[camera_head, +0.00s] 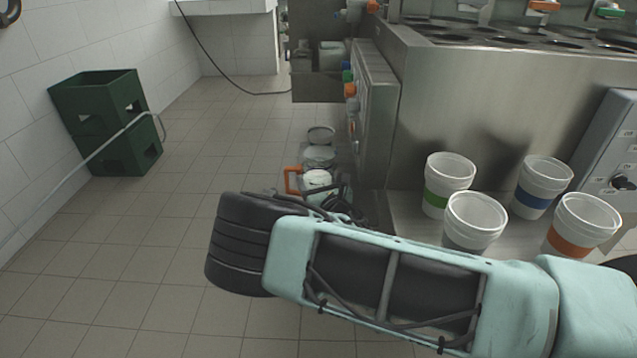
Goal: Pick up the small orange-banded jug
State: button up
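The orange-banded jug (582,222) is a white, open-topped, tapered vessel with an orange band low on its side. It stands upright at the right on a steel ledge (403,210), the rightmost of a group of similar jugs. My teal and black arm crosses in front of the ledge and hides the jug's lower part. No gripper fingers can be made out; dark parts show behind the far end of my arm, but I cannot tell what they are.
Jugs with green (448,185), blue (541,187) and grey (474,222) bands stand close to the orange one. A control panel (615,165) is at the right. Containers (318,158) stand on the floor left of the steel unit. Green crates (110,125) stand by the left wall.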

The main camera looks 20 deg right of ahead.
aim_at(317, 165)
notch_tip(317, 165, up, 7)
jog(key=shift+f+p, duration=0.1)
jog(key=shift+p, duration=0.8)
jog(key=w+a, duration=0.3)
jog(key=a, duration=0.6)
jog(key=w+a+b, duration=0.1)
jog(key=w+a, duration=0.2)
jog(key=a, duration=0.6)
jog(key=shift+a+f, duration=0.2)
jog(key=shift+a, duration=0.15)
